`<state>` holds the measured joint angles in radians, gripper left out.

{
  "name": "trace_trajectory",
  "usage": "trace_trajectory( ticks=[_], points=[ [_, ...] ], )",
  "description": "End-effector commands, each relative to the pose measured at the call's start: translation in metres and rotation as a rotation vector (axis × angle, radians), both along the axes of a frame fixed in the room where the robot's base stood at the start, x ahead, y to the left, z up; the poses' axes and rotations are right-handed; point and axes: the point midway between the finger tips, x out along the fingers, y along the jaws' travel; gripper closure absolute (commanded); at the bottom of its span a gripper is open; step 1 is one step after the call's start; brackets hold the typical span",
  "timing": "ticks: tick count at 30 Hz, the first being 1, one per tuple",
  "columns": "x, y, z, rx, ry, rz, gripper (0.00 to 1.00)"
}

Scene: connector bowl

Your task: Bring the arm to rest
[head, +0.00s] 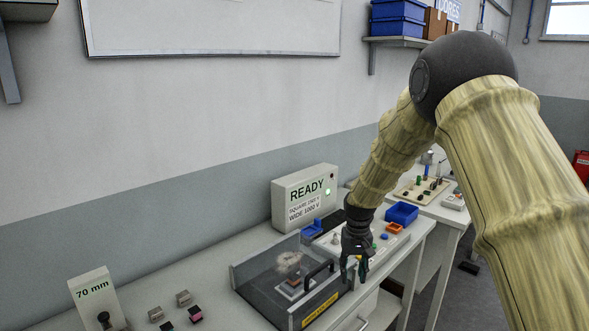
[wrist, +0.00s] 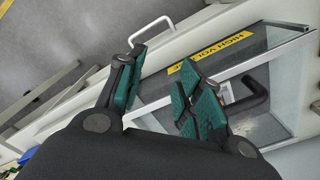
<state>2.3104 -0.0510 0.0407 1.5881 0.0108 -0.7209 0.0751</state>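My arm (head: 400,150) comes in from the right of the head view, bends at a dark elbow and reaches down toward the bench. My gripper (head: 357,277) hangs beside the right side of a clear-lidded test box (head: 262,281) with a black handle. In the wrist view my gripper (wrist: 160,85) shows two green-padded fingers apart with nothing between them. The box's yellow high-voltage label (wrist: 210,55) and handle lie beyond the fingers there. Whether the gripper touches the box cannot be told.
A box reading READY (head: 304,196) with a green light stands behind. Blue and orange bins (head: 402,213) lie right of the gripper. Small blocks (head: 184,298) and a 70 mm sign (head: 94,292) are at the left. A white drawer handle (wrist: 150,27) shows below the bench edge.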

Motion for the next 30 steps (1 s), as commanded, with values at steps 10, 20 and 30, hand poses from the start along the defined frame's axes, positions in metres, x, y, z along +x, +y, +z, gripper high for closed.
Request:
trace_trajectory(
  ticks=[10,20,30],
  points=[
    [-0.039,-0.011,-0.091,0.005,0.009,-0.004,0.64],
    [-0.156,-0.027,-0.226,0.011,0.013,-0.009,0.64],
    [-0.327,-0.043,-0.320,0.012,0.014,-0.016,0.64]
  ],
)
